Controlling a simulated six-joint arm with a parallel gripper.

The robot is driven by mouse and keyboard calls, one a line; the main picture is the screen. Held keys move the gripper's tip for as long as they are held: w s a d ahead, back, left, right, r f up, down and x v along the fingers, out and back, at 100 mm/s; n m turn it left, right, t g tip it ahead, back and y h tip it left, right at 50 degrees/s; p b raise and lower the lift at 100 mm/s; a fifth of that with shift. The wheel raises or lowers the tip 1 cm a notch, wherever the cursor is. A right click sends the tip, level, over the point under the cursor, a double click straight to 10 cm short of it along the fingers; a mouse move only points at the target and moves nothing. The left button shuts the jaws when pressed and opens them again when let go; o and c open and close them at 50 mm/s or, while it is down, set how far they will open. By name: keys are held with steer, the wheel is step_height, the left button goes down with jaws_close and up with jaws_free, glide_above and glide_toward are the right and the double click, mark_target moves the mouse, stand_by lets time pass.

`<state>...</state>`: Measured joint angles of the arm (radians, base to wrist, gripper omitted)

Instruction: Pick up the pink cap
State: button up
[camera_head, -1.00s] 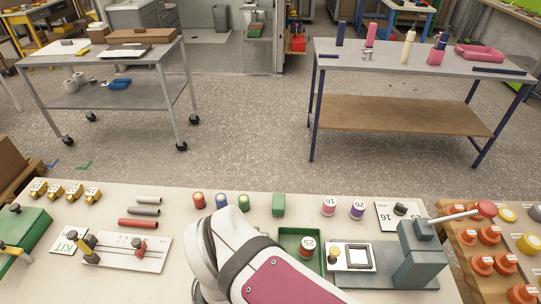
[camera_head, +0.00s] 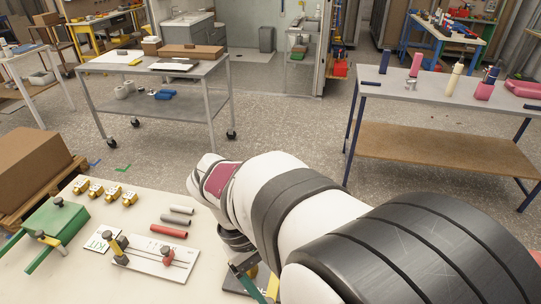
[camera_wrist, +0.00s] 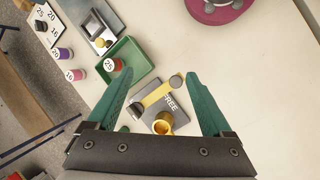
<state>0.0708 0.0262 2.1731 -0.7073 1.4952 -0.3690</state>
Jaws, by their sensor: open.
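The pink cap (camera_wrist: 75,75), a small cylinder with a white top marked 10, stands on the bench at the left of the wrist view, beside a purple cap (camera_wrist: 63,54). My gripper (camera_wrist: 159,76) is open with nothing between its green fingers. It is over a grey plate marked FREE (camera_wrist: 172,100), to the right of the pink cap in that view. In the head view my arm hides the pink cap.
A green tray (camera_wrist: 124,53) holding a red-brown cap (camera_wrist: 113,65) marked 25 lies near the left finger. A yellow bar (camera_wrist: 158,92) and a yellow ring-shaped piece (camera_wrist: 163,123) are on the FREE plate. Bare bench (camera_wrist: 270,70) is at the right.

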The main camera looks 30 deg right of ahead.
steer(key=w+d+f+n+g+h, duration=0.1)
steer(key=w+d+f+n+h, duration=0.2)
steer(key=d, duration=0.3)
steer(key=w+d+f+n+g+h, duration=0.1)
steer(key=w+d+f+n+h, duration=0.2)
steer(key=w+d+f+n, duration=0.2)
steer(key=w+d+f+n+g+h, duration=0.1)
steer(key=w+d+f+n, duration=0.3)
steer(key=d, duration=0.4)
steer(key=shift+w+d+f+h, duration=0.1)
steer(key=shift+w+f+h, duration=0.2)
steer(key=shift+f+h, duration=0.25)
steer(key=shift+w+f+h, duration=0.3)
steer(key=shift+f+h, duration=0.05)
steer(key=shift+f, duration=0.3)
steer(key=x, duration=1.5)
steer(key=shift+w+d+r, duration=0.15)
steer(key=shift+d+r, duration=0.1)
steer(key=shift+d, duration=0.3)
jaws_close()
